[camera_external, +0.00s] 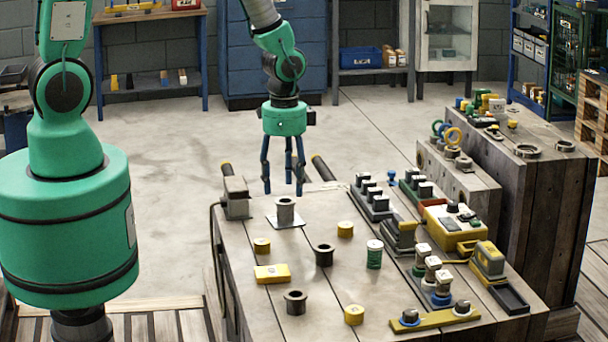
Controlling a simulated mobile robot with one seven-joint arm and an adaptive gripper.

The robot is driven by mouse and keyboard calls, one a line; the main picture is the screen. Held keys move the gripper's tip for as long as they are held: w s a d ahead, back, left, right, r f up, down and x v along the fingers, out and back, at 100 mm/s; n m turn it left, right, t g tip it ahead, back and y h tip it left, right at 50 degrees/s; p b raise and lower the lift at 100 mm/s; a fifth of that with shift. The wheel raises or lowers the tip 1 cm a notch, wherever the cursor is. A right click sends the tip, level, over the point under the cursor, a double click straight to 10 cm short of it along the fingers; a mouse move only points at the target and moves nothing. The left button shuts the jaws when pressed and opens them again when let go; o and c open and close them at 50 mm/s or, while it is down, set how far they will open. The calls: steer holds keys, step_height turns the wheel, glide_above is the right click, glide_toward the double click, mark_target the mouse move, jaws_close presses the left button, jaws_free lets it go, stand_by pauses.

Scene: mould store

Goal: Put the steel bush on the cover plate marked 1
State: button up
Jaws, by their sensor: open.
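A grey steel bush (286,210), a flanged hollow cylinder, stands upright near the back left of the wooden bench top. It appears to stand on a pale, flat square plate (298,222); I cannot read any mark on this plate, so I cannot tell if it is the cover plate marked 1. My gripper (283,188) points straight down just above and behind the bush. Its dark blue fingers are spread, with nothing between them, and appear clear of the bush. Two darker bushes of similar shape, one central (324,255) and one nearer the front (295,302), stand apart.
Small yellow parts, including a yellow block (272,273), lie around the bushes. A green-and-white ribbed part (374,254) stands to their right. Black clamps (371,198), a yellow box (454,228) and a yellow strip with knobs (435,319) crowd the right side. A grey vice-like block (236,198) stands at the back-left corner.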

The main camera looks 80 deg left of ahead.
step_height(320, 180, up, 7)
steer(key=p, duration=0.1)
steer(key=shift+f, duration=0.1)
stand_by(0.8)
steer(key=s+d+r+n+t, duration=0.1)
steer(key=s+d+r, duration=0.1)
steer(key=r, duration=0.6)
steer(key=s+d+r+t, duration=0.1)
steer(key=d+r, duration=0.2)
steer(key=r, duration=0.6)
steer(key=s+d+r+n+t, duration=0.1)
steer(key=s+d+r, duration=0.1)
steer(key=r, duration=0.6)
steer(key=s+d+r+n+t, duration=0.1)
steer(key=s+d+r, duration=0.2)
steer(key=s+r, duration=0.4)
steer(key=s+d+r+n+t, duration=0.1)
steer(key=s+d+r, duration=0.2)
steer(key=s+r, duration=0.4)
steer(key=shift+s+r+n+t, duration=0.15)
steer(key=shift+s+n+t, duration=0.15)
steer(key=shift+s, duration=0.3)
